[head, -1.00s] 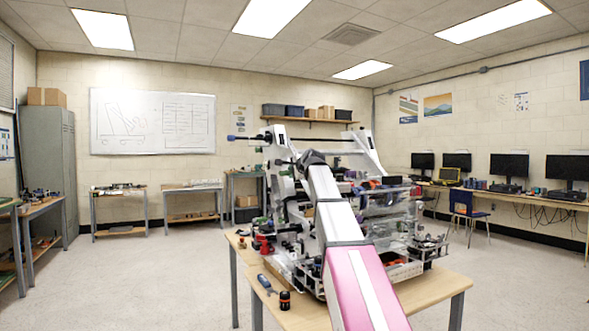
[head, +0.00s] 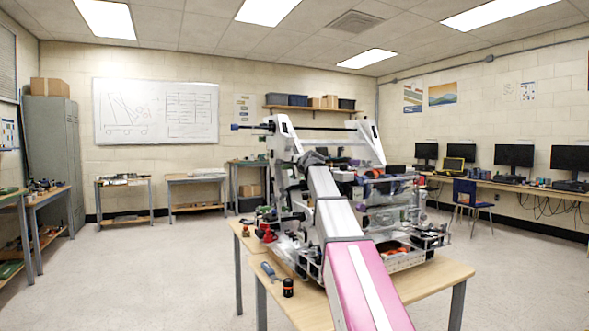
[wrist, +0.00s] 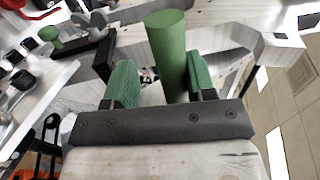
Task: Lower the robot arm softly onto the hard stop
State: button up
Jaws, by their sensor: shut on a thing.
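The competition robot stands on a wooden table (head: 435,284), with white upright plates (head: 369,142) and a dark crossbar (head: 335,129) at its top. My gripper (wrist: 160,82) is down among its upper parts; in the head view my own arm hides its jaws. In the wrist view its green pads stand on either side of a thick green cylinder (wrist: 168,45) and are shut on it. A white beam (wrist: 272,38) of the machine runs beside it. I cannot make out the hard stop, or which part of the robot arm meets it.
Side benches (head: 125,181) and a desk with monitors (head: 514,156) line the walls. The floor around the table is open.

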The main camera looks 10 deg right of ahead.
jog(key=shift+o, duration=0.3)
jog(key=shift+f, duration=0.5)
jog(key=o, duration=0.5)
jog(key=shift+w+a+f, duration=0.2)
jog(key=shift+w+f, duration=0.3)
jog(key=shift+f, duration=0.15)
jog(key=shift+c, duration=0.2)
